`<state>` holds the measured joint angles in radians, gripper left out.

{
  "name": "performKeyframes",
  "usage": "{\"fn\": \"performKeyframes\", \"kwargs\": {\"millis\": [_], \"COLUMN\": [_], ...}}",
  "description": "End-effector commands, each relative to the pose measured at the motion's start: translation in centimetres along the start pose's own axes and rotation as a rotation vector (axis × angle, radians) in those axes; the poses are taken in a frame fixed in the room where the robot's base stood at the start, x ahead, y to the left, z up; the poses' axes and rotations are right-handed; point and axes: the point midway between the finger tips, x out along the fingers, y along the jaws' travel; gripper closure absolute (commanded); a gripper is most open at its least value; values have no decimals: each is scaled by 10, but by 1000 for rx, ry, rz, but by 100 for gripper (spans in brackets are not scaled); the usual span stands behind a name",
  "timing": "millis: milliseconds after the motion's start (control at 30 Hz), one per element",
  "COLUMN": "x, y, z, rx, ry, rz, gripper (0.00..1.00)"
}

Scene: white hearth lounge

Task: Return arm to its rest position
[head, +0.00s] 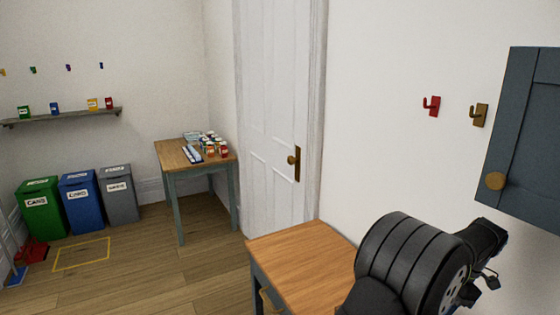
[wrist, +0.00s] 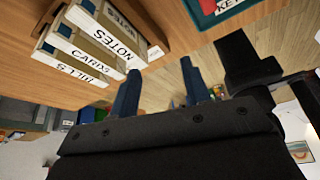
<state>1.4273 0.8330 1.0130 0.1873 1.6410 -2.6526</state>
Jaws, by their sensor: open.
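My gripper (wrist: 160,68) shows in the wrist view with its two dark blue fingers spread apart and nothing between them. Wooden floor shows beyond the fingertips. In the head view my dark arm (head: 405,262) is folded at the lower right, in front of the near wooden table and below the blue-grey cabinet. I cannot make out the fingers clearly in the head view.
A near wooden table (head: 300,252) stands beside my arm. A blue-grey cabinet (head: 528,140) hangs at right, near a red hook (head: 431,105) and a brass hook (head: 479,114). Labelled binders (wrist: 85,58) lie close to the gripper. The white door (head: 272,120) is shut.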

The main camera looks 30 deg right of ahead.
Motion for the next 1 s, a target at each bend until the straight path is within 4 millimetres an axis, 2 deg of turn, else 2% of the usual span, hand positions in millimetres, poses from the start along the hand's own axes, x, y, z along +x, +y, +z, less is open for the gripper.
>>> {"fn": "performKeyframes", "kwargs": {"millis": [600,1000], "x": [-6,-9], "y": [79,118], "z": [-7,-10], "rx": [436,735], "ry": [0,0], "rz": [182,305], "gripper": [57,57]}}
